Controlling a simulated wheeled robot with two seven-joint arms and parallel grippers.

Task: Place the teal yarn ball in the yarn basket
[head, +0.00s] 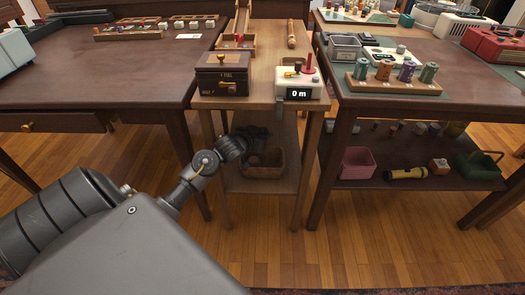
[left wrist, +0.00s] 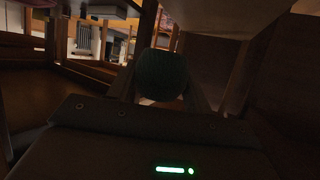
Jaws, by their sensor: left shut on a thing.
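The teal yarn ball (left wrist: 162,74) shows dark and shaded in the left wrist view, between the fingers of my left gripper. My left gripper (head: 258,142) is shut on it. In the head view the gripper reaches under the narrow middle table, and the ball cannot be made out there. The yarn basket (head: 274,172) is a tan, open-topped box on the lower shelf. The gripper is just above the back left part of its opening. A dark brownish round thing shows in the basket. My right gripper is not in view.
The narrow table's top (head: 264,103) lies above the gripper, with a brown box (head: 221,80) and a white device reading "0 m" (head: 299,92) on it. Table legs stand close on both sides. The right lower shelf holds a pink bin (head: 357,163) and a yellow flashlight (head: 405,173).

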